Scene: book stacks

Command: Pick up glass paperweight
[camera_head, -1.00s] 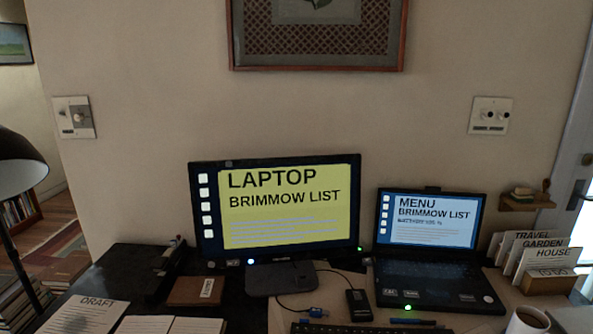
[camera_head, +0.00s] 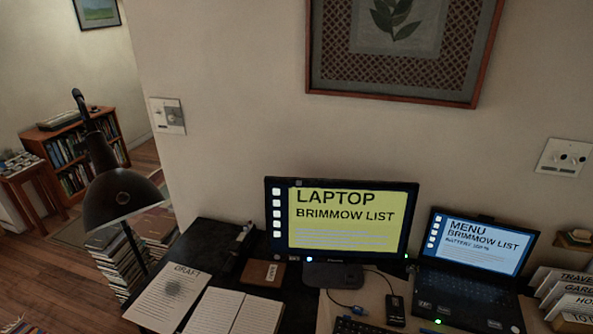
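I cannot make out a glass paperweight for certain. A round, blurred dark patch (camera_head: 173,288) shows on the sheet headed DRAFT (camera_head: 155,308) at the left of the desk. I cannot tell whether it is a clear object, a shadow or a mark. Neither of my grippers is in view.
An open notebook (camera_head: 215,318) lies right of the sheet, with a brown box (camera_head: 262,273) behind it. A monitor (camera_head: 342,219) and a laptop (camera_head: 472,245) stand to the right. A black lamp (camera_head: 120,197) and book stacks (camera_head: 112,262) are at left.

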